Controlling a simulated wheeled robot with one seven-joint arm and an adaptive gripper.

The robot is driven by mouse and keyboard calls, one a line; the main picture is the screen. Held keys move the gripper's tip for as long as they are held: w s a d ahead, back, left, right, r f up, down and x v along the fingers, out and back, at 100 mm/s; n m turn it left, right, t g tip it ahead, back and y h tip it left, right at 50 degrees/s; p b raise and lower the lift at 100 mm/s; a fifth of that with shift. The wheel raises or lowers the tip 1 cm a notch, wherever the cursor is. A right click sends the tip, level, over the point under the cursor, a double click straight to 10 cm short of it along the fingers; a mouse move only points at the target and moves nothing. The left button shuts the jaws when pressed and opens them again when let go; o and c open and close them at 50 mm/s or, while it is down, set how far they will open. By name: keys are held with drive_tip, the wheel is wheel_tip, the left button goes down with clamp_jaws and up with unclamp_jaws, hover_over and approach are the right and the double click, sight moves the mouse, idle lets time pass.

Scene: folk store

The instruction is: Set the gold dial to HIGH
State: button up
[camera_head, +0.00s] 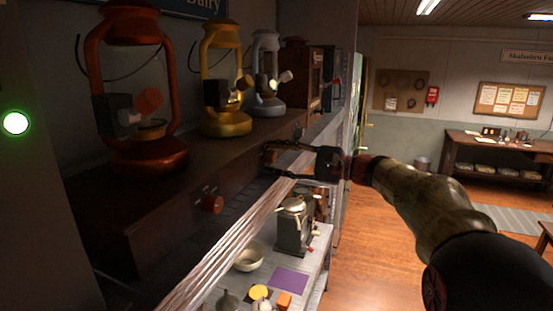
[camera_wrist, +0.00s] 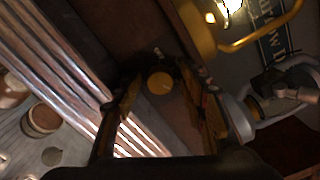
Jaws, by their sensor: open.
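The gold dial (camera_wrist: 160,83) is a round golden knob on the front of the dark wooden shelf, seen in the wrist view. A small pale mark sits just above it there; I cannot read it. My gripper (camera_wrist: 168,92) is open, with one finger on each side of the dial; I cannot tell whether they touch it. In the head view my gripper (camera_head: 267,160) reaches the shelf front below the gold lantern (camera_head: 226,85), and I cannot make out the gold dial there. A red dial (camera_head: 211,203) sits on the same shelf front, below the red lantern (camera_head: 135,90).
A silver lantern (camera_head: 267,75) stands right of the gold one. Shiny strips (camera_head: 240,235) run diagonally below the shelf, in front of a lower counter with a scale (camera_head: 293,225) and a bowl (camera_head: 249,257). Open wooden floor (camera_head: 375,245) lies to the right.

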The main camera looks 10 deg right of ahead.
drive_tip(key=v, duration=0.7)
drive_tip(key=shift+s+d, duration=0.2)
drive_tip(key=shift+d, duration=0.1)
drive_tip(key=s+f+n+g+h+b, duration=0.1)
drive_tip(key=s+f+g+h, duration=0.15)
drive_tip(key=f, duration=0.75)
drive_tip(key=s+f+g+h, duration=0.1)
drive_tip(key=s+f+h, duration=0.2)
drive_tip(key=f, duration=0.7)
drive_tip(key=s+a+f+n+h+b, duration=0.2)
drive_tip(key=s+f+n+h+b, duration=0.1)
drive_tip(key=s+f+b, duration=0.3)
drive_tip(key=s+a+f+n+g+h+b, duration=0.1)
drive_tip(key=s+f+n+h+b, duration=0.2)
drive_tip(key=s+f, duration=0.8)
drive_tip(key=s+a+f+n+h+b, duration=0.2)
drive_tip(key=s+f+n+b, duration=0.4)
drive_tip(key=s+f+b, duration=0.3)
drive_tip(key=s+h, duration=0.1)
drive_tip(key=s, duration=0.3)
drive_tip(key=shift+s+a+b, duration=0.35)
drive_tip(key=shift+s, duration=0.05)
